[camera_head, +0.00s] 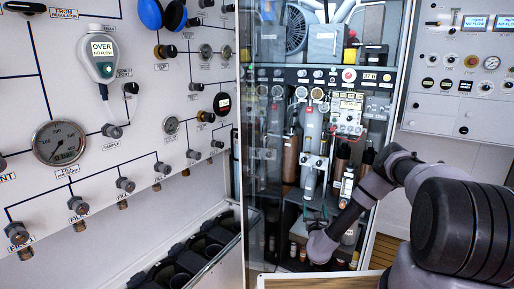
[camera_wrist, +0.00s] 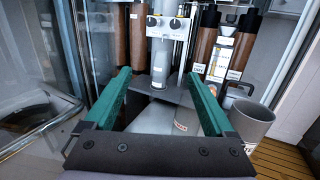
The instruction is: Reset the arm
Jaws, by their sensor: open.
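My gripper (camera_wrist: 158,95) shows in the wrist view with two green fingers spread wide apart and nothing held between them. Beyond the fingers stand a grey cylinder (camera_wrist: 160,60) and brown bottles (camera_wrist: 205,42). In the head view my arm reaches in from the right, bent at the elbow, with its wrist low in front of the open cabinet (camera_head: 397,75). The gripper there is small and partly hidden by the arm; a little green (camera_head: 318,214) shows near the lower shelf.
A glass door (camera_head: 253,150) stands left of the arm. The white fill panel (camera_head: 90,170) has gauges (camera_head: 59,143), knobs and valves, with dark bins (camera_head: 205,245) below. In the wrist view a grey mug-like container (camera_wrist: 250,120) stands close by the right finger.

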